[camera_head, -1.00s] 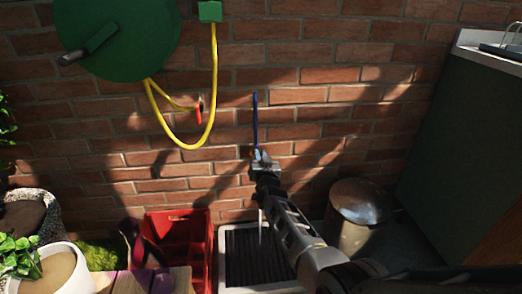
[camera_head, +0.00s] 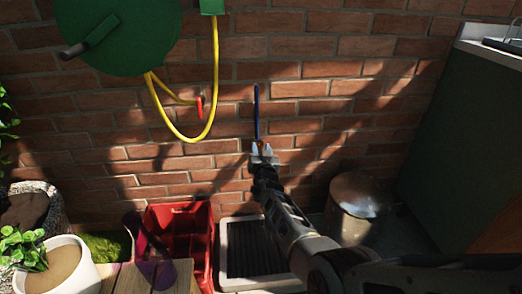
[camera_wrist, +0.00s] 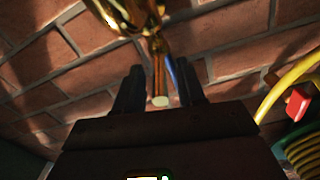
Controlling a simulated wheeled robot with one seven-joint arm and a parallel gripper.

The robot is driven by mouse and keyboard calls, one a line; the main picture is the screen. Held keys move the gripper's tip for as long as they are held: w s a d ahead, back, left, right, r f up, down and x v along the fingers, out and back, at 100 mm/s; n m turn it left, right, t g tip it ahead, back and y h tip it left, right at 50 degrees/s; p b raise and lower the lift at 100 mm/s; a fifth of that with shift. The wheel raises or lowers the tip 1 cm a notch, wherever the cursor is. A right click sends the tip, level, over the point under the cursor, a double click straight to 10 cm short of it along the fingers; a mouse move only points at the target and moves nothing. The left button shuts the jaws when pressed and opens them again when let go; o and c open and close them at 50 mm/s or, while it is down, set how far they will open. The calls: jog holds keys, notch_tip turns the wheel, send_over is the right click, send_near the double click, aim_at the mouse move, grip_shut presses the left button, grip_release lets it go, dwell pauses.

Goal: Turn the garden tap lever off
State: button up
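The tap's blue lever (camera_head: 257,112) stands upright as a thin bar against the brick wall. My gripper (camera_head: 264,150) is just below it, with its two pale fingertips apart and pointing up. In the wrist view the brass tap (camera_wrist: 150,20) is at the top, and a narrow brass part with a pale end reaches down into the gap between my dark fingers (camera_wrist: 160,85). A short piece of the blue lever shows behind it in that gap. Whether a finger touches the lever or tap cannot be told. In the head view most of the tap is hidden by my gripper.
A yellow hose (camera_head: 214,85) with a red-ended nozzle (camera_head: 200,106) hangs left from a green reel (camera_head: 118,35). Below are a red crate (camera_head: 205,240) and a drain tray (camera_head: 224,262). A metal bin (camera_head: 357,205) and green cabinet (camera_head: 440,130) stand right.

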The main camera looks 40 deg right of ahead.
jog(key=shift+a, duration=0.1)
jog(key=shift+s+a+p, duration=0.2)
jog(key=shift+s+p, duration=0.05)
jog(key=shift+p, duration=0.05)
jog(key=p+v, duration=0.3)
jog(key=v, duration=0.4)
jog(key=shift+p, duration=0.4)
jog(key=shift+s, duration=0.15)
